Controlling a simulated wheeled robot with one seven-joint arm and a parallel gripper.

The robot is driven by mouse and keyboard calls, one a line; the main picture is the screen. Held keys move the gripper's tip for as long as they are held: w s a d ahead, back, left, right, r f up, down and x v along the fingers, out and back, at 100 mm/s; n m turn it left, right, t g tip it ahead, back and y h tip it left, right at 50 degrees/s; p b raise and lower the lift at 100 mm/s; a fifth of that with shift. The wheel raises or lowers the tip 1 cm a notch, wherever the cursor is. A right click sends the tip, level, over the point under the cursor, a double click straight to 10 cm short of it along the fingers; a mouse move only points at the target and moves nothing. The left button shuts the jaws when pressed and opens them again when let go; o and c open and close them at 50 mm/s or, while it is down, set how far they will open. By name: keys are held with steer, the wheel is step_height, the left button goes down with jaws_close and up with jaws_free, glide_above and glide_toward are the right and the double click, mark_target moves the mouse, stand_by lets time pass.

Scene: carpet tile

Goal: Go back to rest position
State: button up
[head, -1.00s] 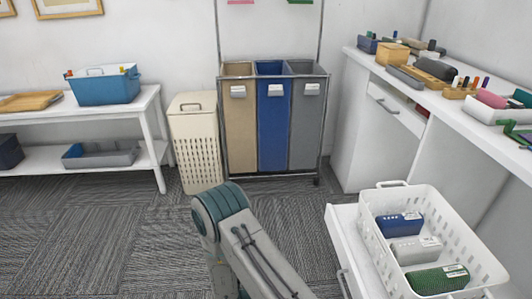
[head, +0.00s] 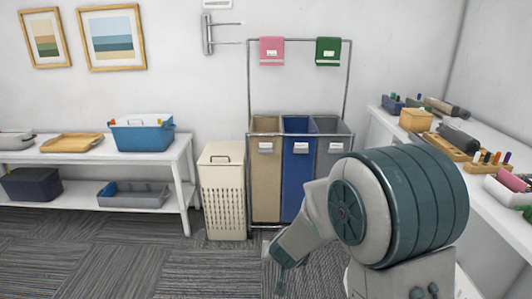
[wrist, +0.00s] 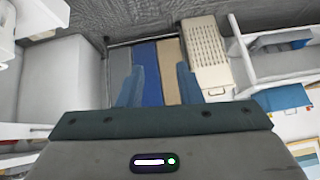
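My gripper (wrist: 158,80) shows in the wrist view with its two bluish fingers apart and nothing held between them. Behind the fingers the hamper sections appear upside down. In the head view my arm is folded up large at the right, and my gripper (head: 274,268) hangs low near the middle, over the carpet. It touches nothing that I can see.
A three-section hamper (head: 265,190) and a cream laundry basket (head: 222,195) stand at the wall. A white shelf (head: 90,158) with a blue bin (head: 142,136) is at left, a cluttered counter (head: 385,118) at right. Carpet at lower left (head: 100,255) is clear.

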steer(key=s+d+r+n+g+y+p, duration=0.1)
steer(key=s+r+p, duration=0.1)
steer(key=s+r, duration=0.35)
steer(key=s+r+y+p, duration=0.1)
steer(key=s+r+p, duration=0.2)
steer(key=r, duration=0.6)
steer(key=s+d+r+g+h+p, duration=0.1)
steer(key=s+d+r, duration=0.3)
steer(key=s, duration=0.4)
steer(key=s+d+r+g+h+p, duration=0.1)
steer(key=s+d+r+g+p, duration=0.1)
steer(key=s+d+r+p, duration=0.2)
steer(key=s+d, duration=0.1)
steer(key=s, duration=0.2)
steer(key=shift+s+d+r+g, duration=0.35)
steer(key=shift+d+r+g, duration=0.05)
steer(key=shift+d, duration=0.1)
